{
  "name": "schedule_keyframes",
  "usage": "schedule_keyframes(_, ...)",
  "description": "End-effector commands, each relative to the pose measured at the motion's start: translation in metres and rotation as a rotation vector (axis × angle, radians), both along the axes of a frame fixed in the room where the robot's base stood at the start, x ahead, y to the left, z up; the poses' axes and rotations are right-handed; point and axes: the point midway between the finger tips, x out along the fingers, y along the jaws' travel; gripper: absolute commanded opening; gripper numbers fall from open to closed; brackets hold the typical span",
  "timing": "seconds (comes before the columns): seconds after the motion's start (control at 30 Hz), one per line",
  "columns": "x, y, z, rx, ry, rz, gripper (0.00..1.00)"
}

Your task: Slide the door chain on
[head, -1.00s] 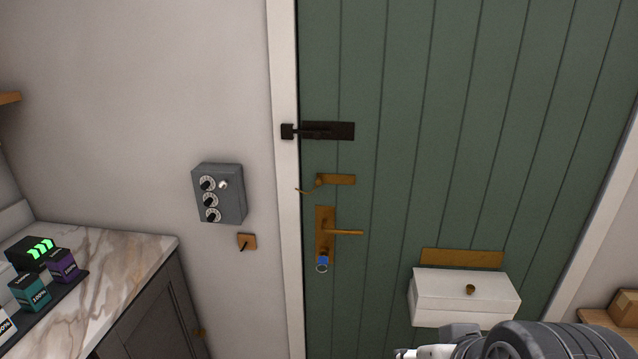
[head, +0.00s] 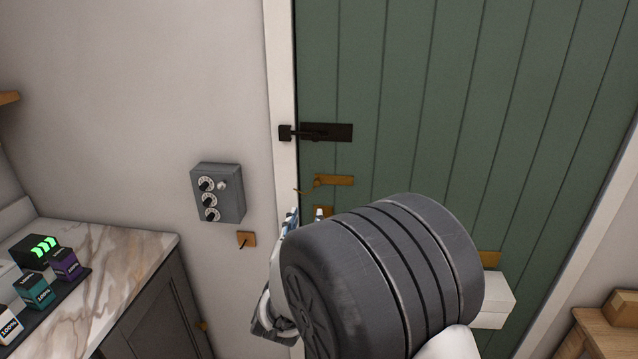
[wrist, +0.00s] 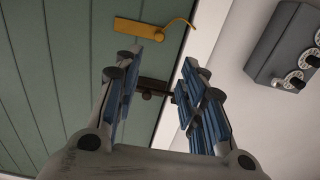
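The door chain (head: 333,180) is a brass plate on the green door (head: 420,90), with a thin curved brass piece at its left end near the white frame. In the wrist view the chain plate (wrist: 140,28) is at the top, and its curved piece (wrist: 183,22) arcs toward the frame. My gripper (head: 305,214) is in front of the door edge, just below the chain in the head view. In the wrist view my gripper (wrist: 166,66) has its blue-padded fingers wide apart with nothing between them. My arm hides the door handle and blue-marked lock.
A black bolt (head: 326,132) sits above the chain and also shows between the fingers in the wrist view (wrist: 153,85). A grey dial box (head: 218,192) and small brass plate (head: 247,239) are on the wall. A marble counter (head: 115,265) stands left, a white box (head: 494,300) right.

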Motion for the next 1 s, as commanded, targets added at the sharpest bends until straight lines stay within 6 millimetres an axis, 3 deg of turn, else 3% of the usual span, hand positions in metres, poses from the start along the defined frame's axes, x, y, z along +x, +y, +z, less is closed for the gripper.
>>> schedule_keyframes(0.17, 0.025, -0.003, -0.001, 0.001, -0.001, -0.004, 0.38)
schedule_keyframes(0.7, 0.139, -0.006, -0.001, 0.002, -0.002, -0.001, 0.38)
schedule_keyframes(1.0, 0.168, -0.007, 0.000, 0.001, 0.001, 0.000, 0.38)
